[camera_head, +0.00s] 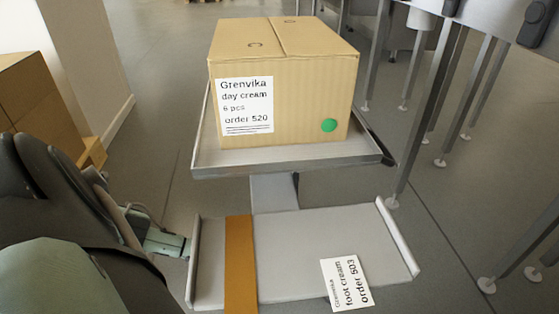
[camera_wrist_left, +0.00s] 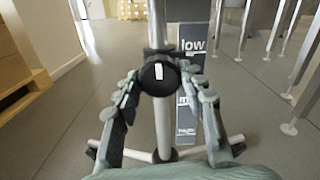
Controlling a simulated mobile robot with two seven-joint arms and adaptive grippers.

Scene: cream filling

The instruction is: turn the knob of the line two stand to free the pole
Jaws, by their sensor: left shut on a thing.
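In the left wrist view, the round black knob (camera_wrist_left: 158,76) with a white mark sits on the stand's upright grey pole (camera_wrist_left: 162,125). My left gripper (camera_wrist_left: 163,88) has one finger on either side of the knob and is shut on it. Behind the pole, a grey plate (camera_wrist_left: 195,75) shows the word "low" and, further down, part of another word. In the head view, my left arm comes in from the left, and its fingertips and the knob are hidden. My right gripper is in neither view.
A carton labelled Grenvika day cream, order 520 (camera_head: 285,85), rests on a metal tray (camera_head: 290,167). Nearer is a lower tray (camera_head: 290,235) with an orange strip and a foot cream order 503 label (camera_head: 347,283). Metal table legs (camera_head: 415,120) stand at right; brown boxes (camera_head: 35,100) stand left.

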